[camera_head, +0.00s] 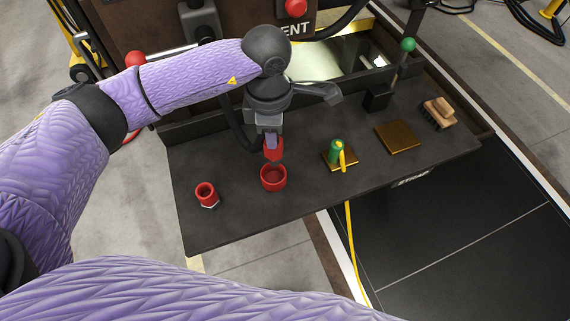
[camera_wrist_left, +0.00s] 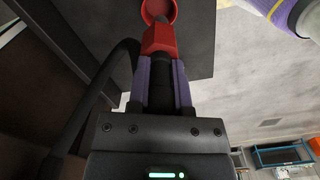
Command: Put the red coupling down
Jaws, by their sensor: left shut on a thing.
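My left gripper (camera_head: 271,139) points down over the dark shelf (camera_head: 235,218) and is shut on the red coupling (camera_head: 273,151). The coupling has a six-sided red body, and it also shows in the left wrist view (camera_wrist_left: 159,42) at the fingertips, with a black part between the purple fingers. Straight below it a round, hollow red cup (camera_head: 273,178) stands on the shelf. The cup also shows past the coupling in the left wrist view (camera_wrist_left: 170,8). Whether coupling and cup touch is unclear. My right gripper is not in view.
A second red fitting (camera_head: 206,193) stands left of the cup. To the right are a green plug with yellow cable (camera_head: 337,150), a brass plate (camera_head: 397,137) and a brush (camera_head: 438,113). A black hose (camera_wrist_left: 108,80) passes beside my gripper. The shelf's front left is bare.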

